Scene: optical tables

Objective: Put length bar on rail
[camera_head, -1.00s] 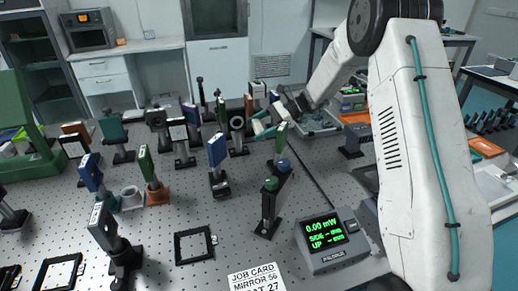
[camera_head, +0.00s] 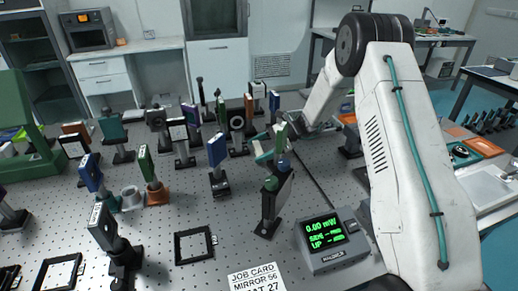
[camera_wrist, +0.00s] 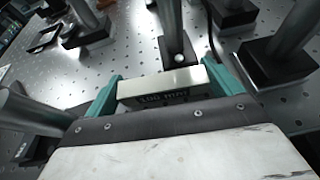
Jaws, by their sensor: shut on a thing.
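My gripper (camera_wrist: 164,92) is shut on a pale length bar (camera_wrist: 163,84) marked 100 mm, held crosswise between its two teal fingers. The bar is just above the perforated table top in the wrist view. The bar cannot be made out clearly there. A thin dark strip (camera_head: 316,181), perhaps the rail, runs along the table to the right of the gripper. I cannot tell how the bar lies relative to it.
Several post-mounted optics crowd the table, including a blue plate (camera_head: 217,150) and a black round mount (camera_head: 237,124). Black post bases (camera_wrist: 277,62) stand close to the fingers. A power meter (camera_head: 327,239) and a job card (camera_head: 257,277) are at the front. A square frame (camera_head: 194,245) lies left.

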